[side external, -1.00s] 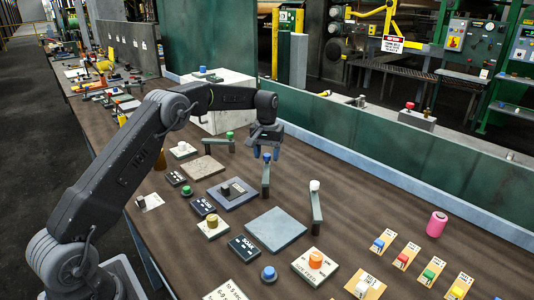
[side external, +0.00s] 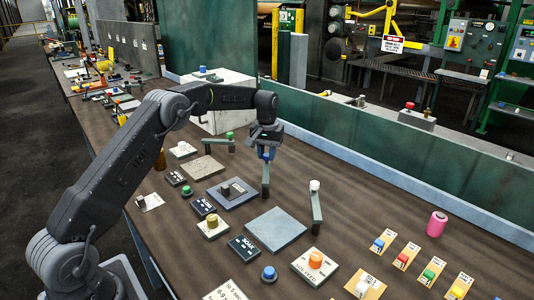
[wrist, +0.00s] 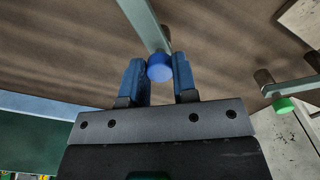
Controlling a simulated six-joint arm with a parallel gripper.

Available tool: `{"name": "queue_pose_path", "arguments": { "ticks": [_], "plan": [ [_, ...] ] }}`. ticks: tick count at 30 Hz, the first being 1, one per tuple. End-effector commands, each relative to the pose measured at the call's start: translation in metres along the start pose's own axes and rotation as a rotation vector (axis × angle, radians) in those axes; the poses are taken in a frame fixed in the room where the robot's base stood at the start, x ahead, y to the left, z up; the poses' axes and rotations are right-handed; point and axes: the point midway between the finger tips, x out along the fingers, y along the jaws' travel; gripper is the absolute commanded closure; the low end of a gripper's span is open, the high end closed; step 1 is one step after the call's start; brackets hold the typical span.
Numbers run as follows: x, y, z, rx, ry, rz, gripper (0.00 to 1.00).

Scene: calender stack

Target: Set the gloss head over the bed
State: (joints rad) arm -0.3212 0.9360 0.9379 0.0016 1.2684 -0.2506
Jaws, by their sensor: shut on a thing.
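My gripper (side external: 266,154) is shut on the blue cap (wrist: 160,68) at the end of a grey swing arm (side external: 265,178). In the wrist view both blue fingers press against the cap's sides. A green-capped arm (side external: 219,141) stands to the left, and a white-capped arm (side external: 317,207) to the right. Below the arms lie a tan plate (side external: 200,163), a dark blue plate (side external: 247,193) bearing a black knob (side external: 226,188), and a bare grey-blue plate (side external: 276,230). The sign lettering is too small to tell which arm is the gloss head or which plate is the bed.
A white block (side external: 225,115) stands behind the arms. An orange knob (side external: 315,260), a blue button (side external: 269,273) and a yellow knob (side external: 212,221) stand nearer the front. A pink can (side external: 437,224) and several small coloured switches are at the right.

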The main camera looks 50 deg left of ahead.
Motion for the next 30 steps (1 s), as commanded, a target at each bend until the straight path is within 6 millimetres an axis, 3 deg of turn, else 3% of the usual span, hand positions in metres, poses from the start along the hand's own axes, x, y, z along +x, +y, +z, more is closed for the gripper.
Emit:
{"name": "queue_pose_path", "arguments": {
  "ticks": [11,30],
  "plan": [
    [-0.001,-0.014,0.004,-0.159,0.001,0.003,1.00],
    [-0.002,-0.057,0.039,-0.753,0.002,0.004,1.00]
  ]
}}
